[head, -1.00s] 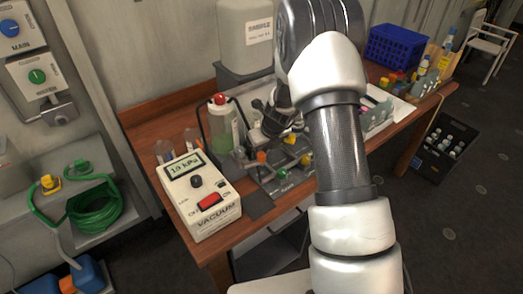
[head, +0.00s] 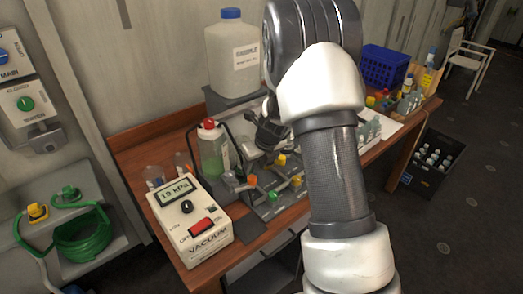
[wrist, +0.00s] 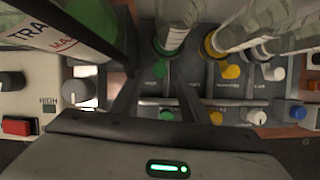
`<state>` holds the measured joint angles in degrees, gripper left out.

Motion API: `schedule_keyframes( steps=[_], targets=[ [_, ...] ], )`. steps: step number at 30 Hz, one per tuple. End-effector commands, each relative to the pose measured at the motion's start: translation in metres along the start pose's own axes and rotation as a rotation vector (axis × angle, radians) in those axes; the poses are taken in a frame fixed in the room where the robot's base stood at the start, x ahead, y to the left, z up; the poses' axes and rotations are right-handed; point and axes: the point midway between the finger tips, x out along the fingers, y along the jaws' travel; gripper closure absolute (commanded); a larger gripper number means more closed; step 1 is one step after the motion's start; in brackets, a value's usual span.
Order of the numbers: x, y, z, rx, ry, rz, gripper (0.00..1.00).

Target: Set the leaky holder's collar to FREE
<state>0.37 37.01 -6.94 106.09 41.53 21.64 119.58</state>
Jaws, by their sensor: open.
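A manifold panel (head: 272,203) with coloured levers and knobs lies on the wooden bench, partly behind my arm. In the wrist view several clear tubes stand in coloured collars: a green collar (wrist: 168,48), a yellow collar (wrist: 212,46) and a white collar (wrist: 260,53). A green lever (wrist: 159,69), a yellow lever (wrist: 231,71) and a white lever (wrist: 273,73) stick out from them. My gripper (wrist: 157,85) is open and empty, its dark fingers either side of the green lever. It also shows in the head view (head: 268,132). I cannot tell which holder leaks; collar markings are unreadable.
A vacuum pump box (head: 193,221) stands at the bench's front left, its display showing about 19 kPa. Beside it is a trap bottle (head: 212,158) with a red cap, close to the gripper's left. A large sample jug (head: 232,60) stands behind. A blue basket (head: 384,66) is at back right.

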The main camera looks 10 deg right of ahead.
Motion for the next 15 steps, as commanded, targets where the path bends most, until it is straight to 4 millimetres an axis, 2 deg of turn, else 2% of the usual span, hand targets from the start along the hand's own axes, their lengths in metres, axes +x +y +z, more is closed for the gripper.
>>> schedule_keyframes(
  steps=[1, 9, 15],
  targets=[
    [-0.016, 0.000, 0.002, -0.002, -0.003, -0.001, 0.59],
    [-0.080, 0.001, 0.002, -0.001, -0.004, 0.000, 0.59],
    [-0.108, 0.000, 0.001, 0.000, -0.002, -0.001, 0.59]
  ],
)
